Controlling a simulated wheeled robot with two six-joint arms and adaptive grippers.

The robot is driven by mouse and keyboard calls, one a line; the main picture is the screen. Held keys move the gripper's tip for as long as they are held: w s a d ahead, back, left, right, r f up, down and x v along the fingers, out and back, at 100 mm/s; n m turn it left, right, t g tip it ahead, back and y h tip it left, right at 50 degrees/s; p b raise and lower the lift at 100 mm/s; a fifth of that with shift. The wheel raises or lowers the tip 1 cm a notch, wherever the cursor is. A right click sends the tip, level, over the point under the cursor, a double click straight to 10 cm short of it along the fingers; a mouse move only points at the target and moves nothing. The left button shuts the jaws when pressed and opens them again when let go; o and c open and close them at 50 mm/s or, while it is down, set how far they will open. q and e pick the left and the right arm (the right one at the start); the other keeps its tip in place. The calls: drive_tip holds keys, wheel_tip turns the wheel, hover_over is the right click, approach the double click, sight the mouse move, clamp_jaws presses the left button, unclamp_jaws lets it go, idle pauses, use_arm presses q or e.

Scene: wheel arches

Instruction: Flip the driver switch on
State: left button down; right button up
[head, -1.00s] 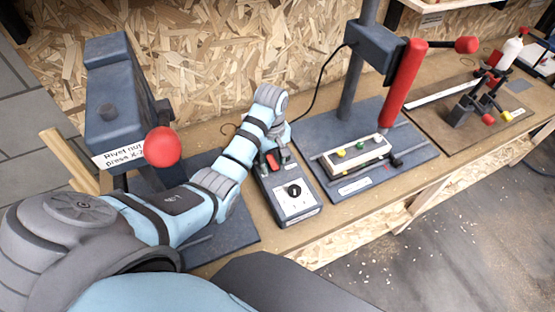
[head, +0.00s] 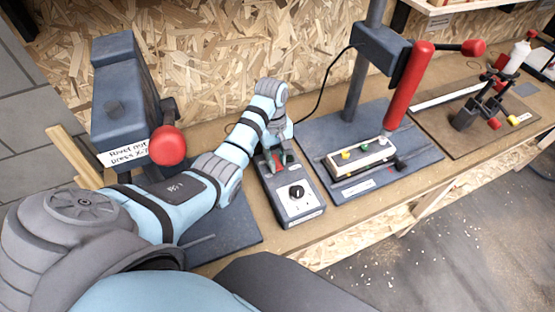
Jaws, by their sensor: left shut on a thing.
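The driver box (head: 298,202) is a grey box with a light face on the bench, with a black knob (head: 296,191) on it. A red switch (head: 278,160) sits at its far end. My left gripper (head: 272,162) reaches over that far end, its fingers down at the switch and shut on it. The fingers and wrist partly hide the switch, and its position cannot be told. My right gripper is not in view.
A rivet nut press (head: 125,100) with a red ball knob stands at left. A lever press (head: 375,50) with a red handle (head: 408,85) stands right of the box, a light fixture (head: 360,156) on its base. A black cable runs behind.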

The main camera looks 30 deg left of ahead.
use_arm(q)
drive_tip(key=c, duration=1.4)
unclamp_jaws()
drive_tip(key=shift+c, duration=0.2)
